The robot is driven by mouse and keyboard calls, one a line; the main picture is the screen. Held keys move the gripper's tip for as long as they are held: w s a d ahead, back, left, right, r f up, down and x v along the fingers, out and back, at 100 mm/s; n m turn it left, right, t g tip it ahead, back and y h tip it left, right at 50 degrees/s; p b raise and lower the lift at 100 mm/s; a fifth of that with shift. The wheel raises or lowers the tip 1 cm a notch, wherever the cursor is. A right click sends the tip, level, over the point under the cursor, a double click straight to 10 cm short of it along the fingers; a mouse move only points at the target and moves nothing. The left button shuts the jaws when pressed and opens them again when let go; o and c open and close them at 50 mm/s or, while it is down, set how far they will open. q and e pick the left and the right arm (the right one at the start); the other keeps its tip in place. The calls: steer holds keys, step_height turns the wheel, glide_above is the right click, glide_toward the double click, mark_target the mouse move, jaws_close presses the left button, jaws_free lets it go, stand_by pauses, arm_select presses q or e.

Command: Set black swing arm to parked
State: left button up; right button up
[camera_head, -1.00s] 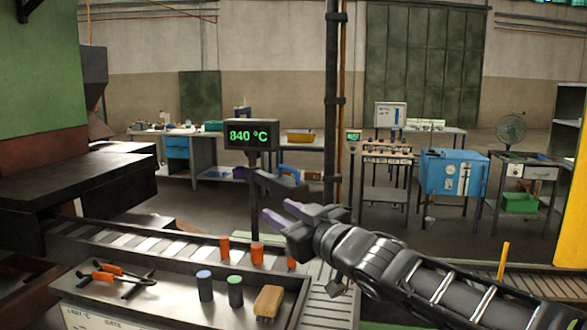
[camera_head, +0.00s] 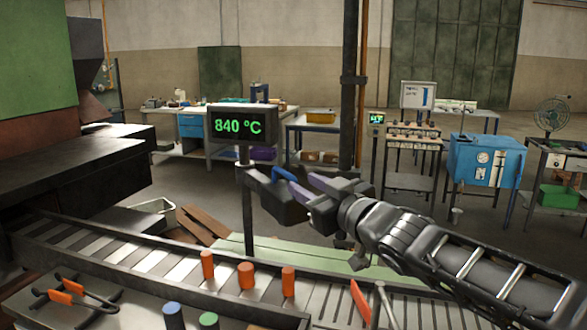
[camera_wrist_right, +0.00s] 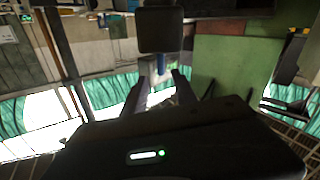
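The black swing arm (camera_head: 272,202) sticks out from beside the post under the temperature display, and a blue handle (camera_head: 283,175) shows at its top. My right gripper (camera_head: 298,188) is just to the right of it and partly overlaps it in the head view. In the right wrist view, a dark square plate (camera_wrist_right: 160,30) with a blue piece (camera_wrist_right: 160,64) below it lies straight ahead. My right gripper (camera_wrist_right: 159,80) shows its two fingers apart, with the blue piece near the gap between their tips. I cannot tell whether they touch it. My left gripper is not in view.
The display (camera_head: 240,125) reads 840 °C. A roller conveyor (camera_head: 150,262) runs below, with orange cylinders (camera_head: 246,275) along its edge. Tongs (camera_head: 75,290) lie at lower left. A dark column (camera_head: 349,90) stands behind the gripper. A red-orange lever (camera_head: 361,300) is in front.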

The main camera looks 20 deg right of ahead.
mark_target(274, 167)
steer(key=shift+s+a, duration=0.1)
steer(key=shift+s, duration=0.05)
steer(key=shift+x, duration=4)
jaws_close()
